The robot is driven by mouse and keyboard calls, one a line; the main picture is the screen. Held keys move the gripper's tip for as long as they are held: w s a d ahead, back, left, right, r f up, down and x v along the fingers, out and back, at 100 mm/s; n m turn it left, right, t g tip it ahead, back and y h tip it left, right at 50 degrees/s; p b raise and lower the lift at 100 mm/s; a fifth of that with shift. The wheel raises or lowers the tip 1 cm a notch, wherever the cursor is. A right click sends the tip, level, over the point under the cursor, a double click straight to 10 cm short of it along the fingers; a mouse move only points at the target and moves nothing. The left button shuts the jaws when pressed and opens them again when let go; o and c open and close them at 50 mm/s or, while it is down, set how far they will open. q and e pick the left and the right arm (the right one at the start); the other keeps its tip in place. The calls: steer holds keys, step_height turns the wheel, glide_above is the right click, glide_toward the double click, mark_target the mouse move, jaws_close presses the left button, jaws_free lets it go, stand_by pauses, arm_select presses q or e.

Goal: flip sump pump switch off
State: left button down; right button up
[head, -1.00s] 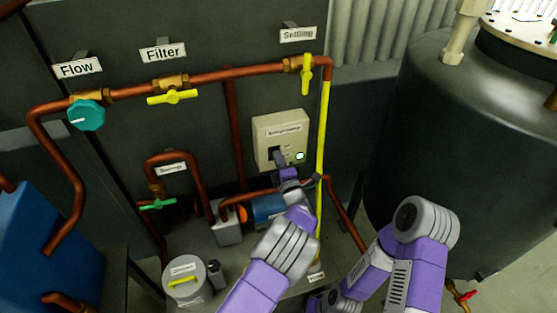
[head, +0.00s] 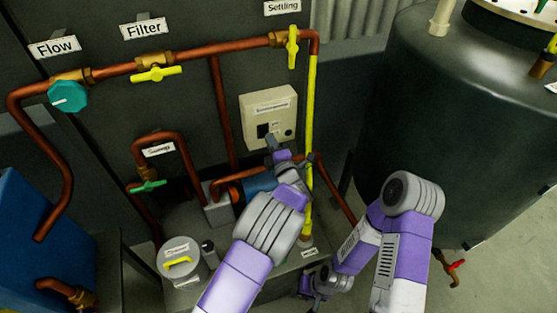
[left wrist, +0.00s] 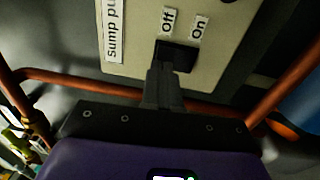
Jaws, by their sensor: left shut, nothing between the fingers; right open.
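The beige sump pump switch box (head: 282,103) is on the dark wall, left of the yellow pipe. Its black switch (head: 263,130) shows at the lower left of the box face. In the left wrist view the switch (left wrist: 177,52) lies below the "Off" and "On" labels; its exact lever position is hard to tell. My left gripper (head: 270,142) is shut and empty, its fingertips at or just beside the switch, partly covering it. The round lamp (head: 288,132) on the box is dark. My right gripper (head: 306,284) is low near the floor, small and partly hidden, open and away from the box.
Copper pipes run above and beside the box, with a yellow filter valve (head: 157,74), a yellow settling valve (head: 292,47) and a teal flow knob (head: 68,96). A large dark tank (head: 450,130) stands right. A lidded grey container (head: 182,262) is lower left.

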arm_select(q)
steer(key=r+p+v, duration=0.1)
steer(key=p+v, duration=0.1)
steer(key=v, duration=0.8)
steer(key=shift+r, duration=0.4)
steer(key=shift+s, duration=0.1)
steer(key=s+a+f+m+g+h+p, duration=0.1)
steer(key=s+a+f+m+g+h, duration=0.15)
steer(key=a+f+m+g, duration=0.6)
steer(key=s+a+f+m+h+p, duration=0.15)
steer(key=s+a+f, duration=0.3)
steer(key=f, duration=0.95)
steer(key=s+f+m+g+h, duration=0.1)
steer(key=s+m+g+h, duration=0.1)
steer(key=s, duration=0.5)
steer(key=s+a+f+m+g+h, duration=0.1)
steer(key=s+f+m+g+h, duration=0.1)
steer(key=s+m+g, duration=0.2)
steer(key=s+a+f+m+g+h, duration=0.1)
steer(key=s+f+m+g+h, duration=0.1)
steer(key=s, duration=0.8)
steer(key=shift+s+m+g, duration=0.35)
steer(key=shift+m+g, duration=0.1)
steer(key=shift+m, duration=0.05)
